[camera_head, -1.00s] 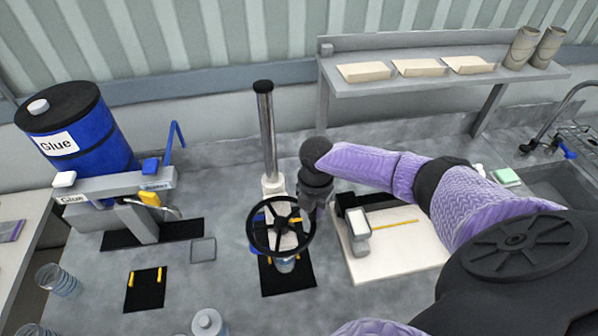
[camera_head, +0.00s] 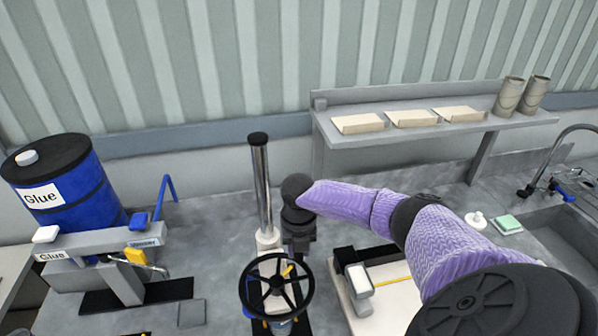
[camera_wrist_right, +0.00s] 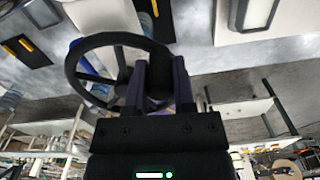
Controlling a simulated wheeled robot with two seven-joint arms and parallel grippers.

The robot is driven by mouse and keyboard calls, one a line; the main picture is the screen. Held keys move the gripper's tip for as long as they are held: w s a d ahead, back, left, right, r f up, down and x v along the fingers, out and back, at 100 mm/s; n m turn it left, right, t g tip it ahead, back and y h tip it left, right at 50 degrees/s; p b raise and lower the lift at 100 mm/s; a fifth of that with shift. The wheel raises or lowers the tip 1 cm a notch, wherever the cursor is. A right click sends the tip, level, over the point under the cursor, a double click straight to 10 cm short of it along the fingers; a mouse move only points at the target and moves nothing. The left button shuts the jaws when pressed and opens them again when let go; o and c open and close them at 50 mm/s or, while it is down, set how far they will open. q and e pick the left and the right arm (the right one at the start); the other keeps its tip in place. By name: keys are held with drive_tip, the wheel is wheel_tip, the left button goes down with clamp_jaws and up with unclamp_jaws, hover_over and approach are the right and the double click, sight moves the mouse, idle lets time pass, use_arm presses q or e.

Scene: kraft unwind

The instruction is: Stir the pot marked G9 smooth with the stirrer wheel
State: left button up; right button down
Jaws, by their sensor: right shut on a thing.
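The stirrer wheel (camera_head: 247,299), a black spoked handwheel, is mounted in front of a metal post (camera_head: 262,190). A bluish pot (camera_head: 281,326) shows partly beneath the wheel. The wheel hides most of it, and I cannot read a mark on it. My right gripper (camera_head: 301,246) is at the wheel's far right side. In the right wrist view, the fingers of this gripper (camera_wrist_right: 160,80) are shut on the rim of the wheel (camera_wrist_right: 72,66). My left gripper is not in view.
A blue glue drum (camera_head: 75,210) and its dispenser (camera_head: 95,245) stand at the left. A white board (camera_head: 400,305) lies right of the wheel, under my right arm. A shelf (camera_head: 440,128) with trays and two cans stands behind. A sink (camera_head: 570,230) is at far right.

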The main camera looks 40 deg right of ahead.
idle(0.4)
drive_tip(key=shift+c, duration=2.2)
unclamp_jaws()
drive_tip(key=shift+w+a, duration=0.1)
drive_tip(key=shift+r, duration=0.1)
wheel_tip(320, 180, up, 10)
drive_tip(key=shift+f, duration=0.15)
